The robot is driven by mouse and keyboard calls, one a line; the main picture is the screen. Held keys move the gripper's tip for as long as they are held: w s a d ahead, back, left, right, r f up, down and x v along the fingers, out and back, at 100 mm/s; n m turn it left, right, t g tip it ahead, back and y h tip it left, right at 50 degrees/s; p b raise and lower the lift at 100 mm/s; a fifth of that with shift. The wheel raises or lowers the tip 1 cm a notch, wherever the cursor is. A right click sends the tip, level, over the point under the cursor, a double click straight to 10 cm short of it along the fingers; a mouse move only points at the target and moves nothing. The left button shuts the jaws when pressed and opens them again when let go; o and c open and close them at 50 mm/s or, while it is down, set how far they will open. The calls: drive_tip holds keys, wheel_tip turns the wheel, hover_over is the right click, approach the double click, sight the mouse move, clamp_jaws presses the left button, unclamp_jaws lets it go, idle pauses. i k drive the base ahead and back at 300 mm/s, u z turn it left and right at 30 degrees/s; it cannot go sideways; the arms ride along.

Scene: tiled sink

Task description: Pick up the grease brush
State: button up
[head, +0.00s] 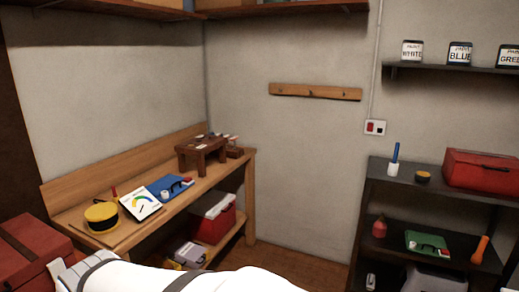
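I cannot tell for sure which thing is the grease brush. An upright item with a blue handle and white lower part (394,160) stands on the top of the dark shelf unit at the right; it may be the brush, or a brush in a white cup. An orange-handled tool (481,248) leans on the shelf below and is too small to name. My white arm crosses the bottom left of the head view. The fingers of my gripper do not show.
A wooden workbench (222,163) at the left carries a yellow tin (101,216), a gauge card (140,201), a blue cloth (168,187) and a small wooden stand (202,152). A red toolbox (482,171) sits on the dark shelf unit (376,187). Floor shows between bench and shelves.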

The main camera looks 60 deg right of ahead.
sight(397, 144)
drive_tip(key=z, duration=0.7)
drive_tip(key=k, duration=1)
drive_tip(key=z, duration=1.55)
drive_tip(key=i, duration=3.5)
drive_tip(key=z, duration=0.15)
drive_tip(key=k, duration=0.1)
drive_tip(key=z, duration=0.35)
